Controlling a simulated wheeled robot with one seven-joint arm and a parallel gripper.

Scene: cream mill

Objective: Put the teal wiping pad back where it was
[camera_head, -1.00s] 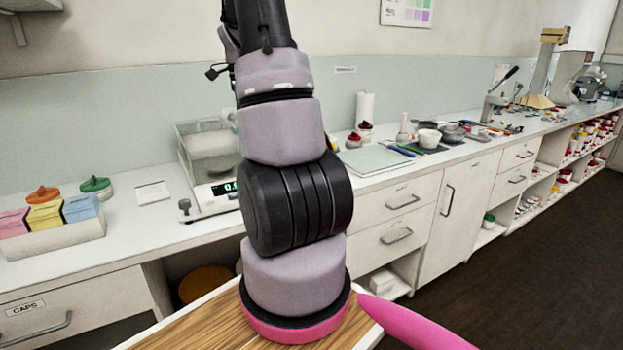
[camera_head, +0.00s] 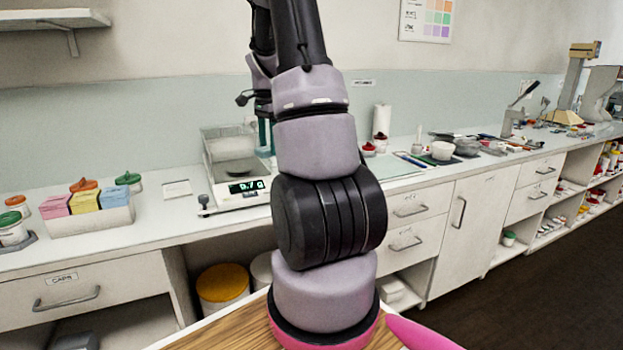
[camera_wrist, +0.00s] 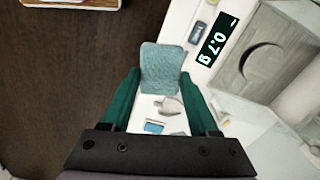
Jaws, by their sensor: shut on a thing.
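The teal wiping pad (camera_wrist: 162,68) shows in the wrist view, a rounded, textured block between the fingertips. My gripper (camera_wrist: 161,76) has green fingers and is shut on the pad, holding it beside the balance's display.
A box of pink, yellow and blue packs (camera_head: 88,218) and lidded jars stand left. A teal mat (camera_head: 397,168) and a white bowl (camera_head: 443,150) lie right. Dark floor is at right.

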